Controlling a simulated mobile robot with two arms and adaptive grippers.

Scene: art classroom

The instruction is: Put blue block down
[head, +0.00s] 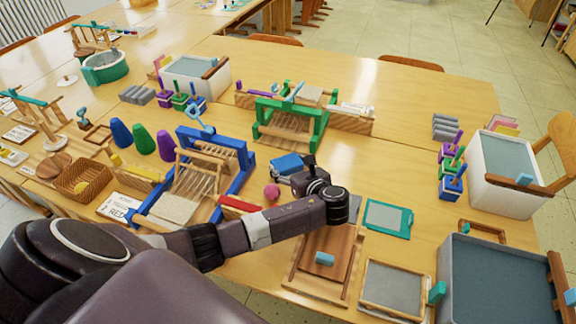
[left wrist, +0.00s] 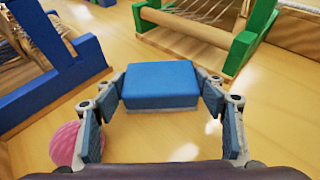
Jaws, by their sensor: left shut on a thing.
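The blue block (left wrist: 160,82) is between the fingers of my left gripper (left wrist: 165,98), which is shut on it. In the left wrist view the fingers press its left and right sides, and its top face shows. In the head view the blue block (head: 286,164) is just beyond my left gripper (head: 297,172), over the table between the blue loom and the green loom. I cannot tell whether the block's underside touches the table. My right gripper is not in view.
The blue loom frame (head: 243,160) stands left and the green loom frame (head: 320,128) stands beyond the block. A pink ball (head: 271,192) lies close to the left finger; it also shows in the left wrist view (left wrist: 66,145). The table (head: 395,140) right of the green loom is clear.

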